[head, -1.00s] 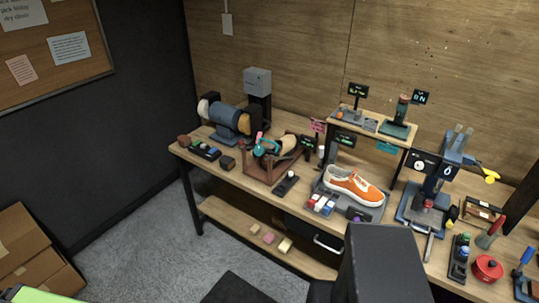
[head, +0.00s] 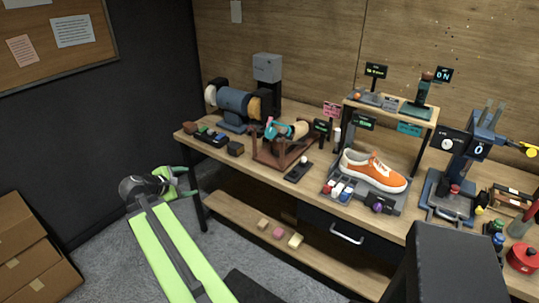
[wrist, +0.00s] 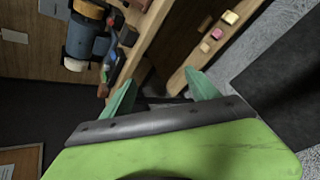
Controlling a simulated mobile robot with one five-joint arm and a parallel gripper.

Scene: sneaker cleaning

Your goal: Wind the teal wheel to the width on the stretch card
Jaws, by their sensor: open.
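A shoe-stretching device with a teal wheel (head: 271,130) and a tan wooden form (head: 299,130) sits on a brown wooden frame (head: 262,154) on the workbench. The wheel's far side and any marks on it are too small to make out. A pink card (head: 333,110) stands behind and to the right of the device. Its writing is too small to read, and I cannot tell if it is the stretch card. My gripper (head: 192,182) is open and empty, left of and lower than the device, in front of the bench. Its green fingers also show in the wrist view (wrist: 160,82).
A small lever box (head: 298,170) lies right of the frame. An orange sneaker (head: 374,170) rests on a grey stand further right. The lower shelf (head: 250,222) holds small blocks.

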